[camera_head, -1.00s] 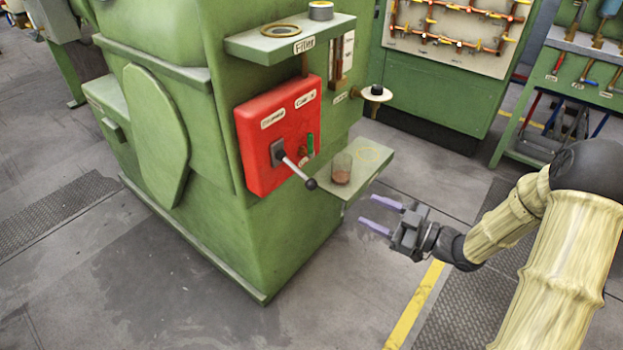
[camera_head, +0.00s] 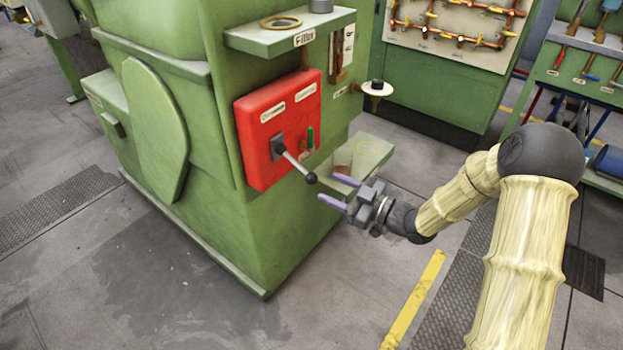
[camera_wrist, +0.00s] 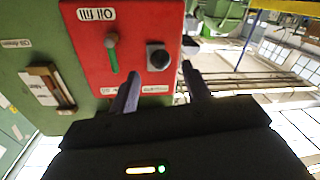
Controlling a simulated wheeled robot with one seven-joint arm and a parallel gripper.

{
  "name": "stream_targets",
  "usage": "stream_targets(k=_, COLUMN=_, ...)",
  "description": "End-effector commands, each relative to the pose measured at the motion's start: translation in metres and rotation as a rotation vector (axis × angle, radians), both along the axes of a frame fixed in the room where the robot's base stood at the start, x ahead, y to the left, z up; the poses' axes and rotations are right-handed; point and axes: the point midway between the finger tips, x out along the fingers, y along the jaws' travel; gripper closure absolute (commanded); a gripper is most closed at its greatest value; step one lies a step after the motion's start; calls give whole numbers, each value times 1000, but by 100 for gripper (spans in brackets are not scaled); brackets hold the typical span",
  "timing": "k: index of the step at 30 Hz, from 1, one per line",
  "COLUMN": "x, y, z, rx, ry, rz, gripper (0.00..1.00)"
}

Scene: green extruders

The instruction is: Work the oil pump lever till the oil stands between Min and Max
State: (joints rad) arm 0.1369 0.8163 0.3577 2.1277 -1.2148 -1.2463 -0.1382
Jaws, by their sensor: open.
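The lever (camera_head: 296,163) is a grey bar with a black ball knob, sticking out toward the lower right from the red panel (camera_head: 255,145) on the green machine.
A green-handled control (camera_head: 310,138) sits beside the lever. The floor in front is clear.

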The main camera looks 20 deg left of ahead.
Motion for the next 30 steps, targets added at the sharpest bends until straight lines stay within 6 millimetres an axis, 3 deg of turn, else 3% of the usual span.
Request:
stream_targets(k=6, x=11, y=39, z=0, rx=2, ry=-1, rz=3, gripper=52)
stream_targets(k=12, x=18, y=63, z=0, rx=2, ry=0, rz=1, gripper=52)
stream_targets(k=23, x=20, y=67, z=0, rx=0, ry=1, rz=0, gripper=52)
stream_targets(k=30, x=20, y=67, z=0, rx=1, ry=1, rz=0, gripper=99)
